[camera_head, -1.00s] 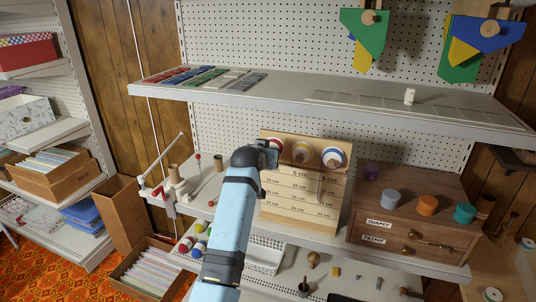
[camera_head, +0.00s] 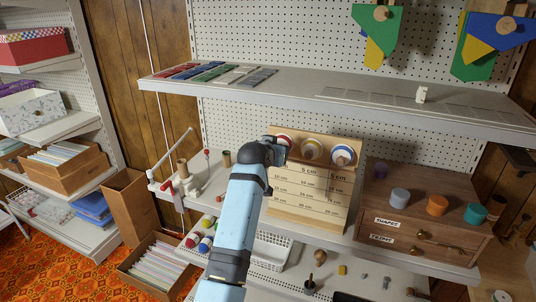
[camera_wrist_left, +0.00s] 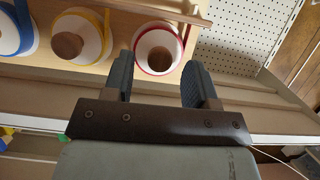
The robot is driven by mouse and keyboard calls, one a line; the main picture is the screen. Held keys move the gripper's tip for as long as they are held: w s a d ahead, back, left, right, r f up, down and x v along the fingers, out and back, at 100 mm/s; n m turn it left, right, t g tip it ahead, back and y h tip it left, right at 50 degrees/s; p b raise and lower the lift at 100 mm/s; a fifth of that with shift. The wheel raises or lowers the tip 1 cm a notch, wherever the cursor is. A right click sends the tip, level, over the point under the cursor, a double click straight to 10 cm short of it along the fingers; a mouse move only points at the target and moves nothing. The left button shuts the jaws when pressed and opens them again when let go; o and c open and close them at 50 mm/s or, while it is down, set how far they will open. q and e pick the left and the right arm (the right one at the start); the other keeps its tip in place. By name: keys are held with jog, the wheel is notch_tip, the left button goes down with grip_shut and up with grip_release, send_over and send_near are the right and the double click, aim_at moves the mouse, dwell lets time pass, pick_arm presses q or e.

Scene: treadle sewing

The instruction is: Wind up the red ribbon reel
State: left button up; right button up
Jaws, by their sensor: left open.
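The red ribbon reel (camera_head: 284,138) is the leftmost of three round reels on the wooden board in the head view. My right gripper is not in view.
A yellow-rimmed reel (camera_head: 312,149) and a blue-rimmed reel (camera_head: 342,156) sit right beside the red one. A wooden drawer box (camera_head: 425,220) stands to the right. A shelf (camera_head: 330,97) overhangs above. A white basket (camera_head: 268,250) is below.

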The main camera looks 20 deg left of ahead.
pick_arm(q)
jog(key=b+v, duration=0.2)
jog(key=v, duration=1)
jog(key=shift+s, duration=0.35)
jog(key=shift+a, duration=0.1)
